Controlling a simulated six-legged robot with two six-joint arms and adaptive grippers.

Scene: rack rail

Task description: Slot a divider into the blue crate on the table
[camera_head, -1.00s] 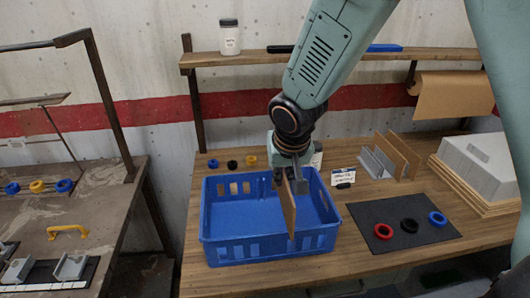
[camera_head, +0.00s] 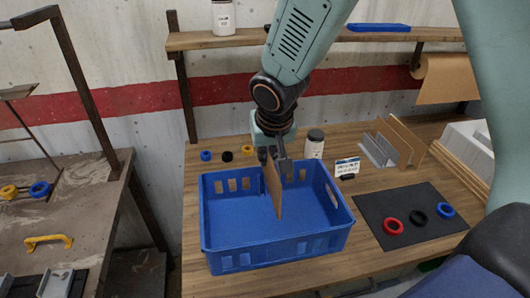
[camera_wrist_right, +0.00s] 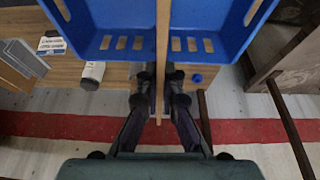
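The blue crate (camera_head: 277,250) stands on the wooden table and looks empty apart from what I hold over it. My right gripper (camera_head: 275,158) is shut on a thin brown divider (camera_head: 272,188), which hangs upright, edge-on, over the crate's middle. In the right wrist view the divider (camera_wrist_right: 162,50) runs between the two fingertips (camera_wrist_right: 160,85) and over the crate (camera_wrist_right: 215,20). I cannot tell whether its lower edge touches the crate floor. More dividers (camera_head: 405,145) stand in a rack (camera_head: 377,150) at the back right. My left gripper is not in view.
A dark mat (camera_head: 410,212) with red, black and blue rings lies right of the crate. A dark-lidded jar (camera_head: 314,145) and a small label card (camera_head: 347,167) stand behind it. A shelf (camera_head: 220,40) runs above the table's back.

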